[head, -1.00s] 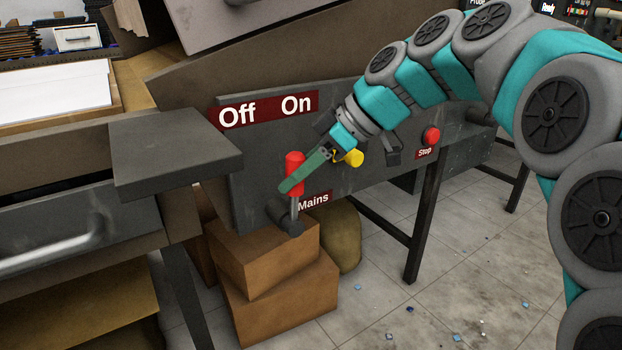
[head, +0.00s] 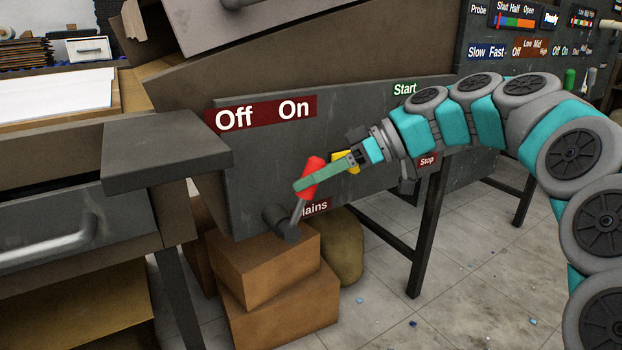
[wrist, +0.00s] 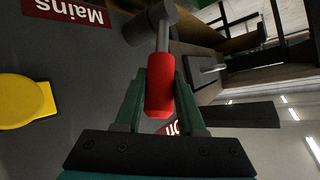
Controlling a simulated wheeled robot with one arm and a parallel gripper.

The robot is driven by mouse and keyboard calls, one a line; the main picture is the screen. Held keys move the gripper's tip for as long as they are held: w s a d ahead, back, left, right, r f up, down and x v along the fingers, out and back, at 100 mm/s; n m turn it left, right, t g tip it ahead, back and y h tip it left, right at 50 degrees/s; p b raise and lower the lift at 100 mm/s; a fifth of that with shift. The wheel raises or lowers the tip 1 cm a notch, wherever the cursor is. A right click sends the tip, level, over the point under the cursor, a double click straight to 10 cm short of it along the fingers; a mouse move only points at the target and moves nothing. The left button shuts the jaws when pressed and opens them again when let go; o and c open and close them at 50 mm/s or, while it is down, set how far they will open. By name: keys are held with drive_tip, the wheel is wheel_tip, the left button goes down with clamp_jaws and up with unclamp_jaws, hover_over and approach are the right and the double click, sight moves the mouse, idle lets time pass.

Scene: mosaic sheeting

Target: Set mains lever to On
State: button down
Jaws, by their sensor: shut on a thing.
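The mains lever has a red grip (head: 315,164) on a grey rod, rising from a dark pivot (head: 283,226) on the grey panel. It leans to the right, toward the side of the word On on the red Off/On label (head: 264,113). My gripper (head: 305,183) reaches in from the right and its green fingers are shut on the red grip. In the wrist view, the red grip (wrist: 159,97) sits between the two fingers. The Mains label (head: 315,207) is partly hidden behind the lever.
A yellow control (head: 343,163) is just behind my fingers, partly hidden; it shows in the wrist view (wrist: 27,100). The Stop label (head: 427,161) and Start label (head: 405,88) are to the right. Cardboard boxes (head: 270,262) stand below the lever. A grey ledge (head: 165,145) juts out at left.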

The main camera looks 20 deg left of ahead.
drive_tip(key=shift+w, duration=0.1)
drive_tip(key=c, duration=0.5)
unclamp_jaws()
drive_tip(key=shift+d, duration=0.1)
drive_tip(key=p+v, duration=0.1)
drive_tip(key=v, duration=0.6)
drive_tip(key=shift+d, duration=0.35)
drive_tip(key=shift+r, duration=0.2)
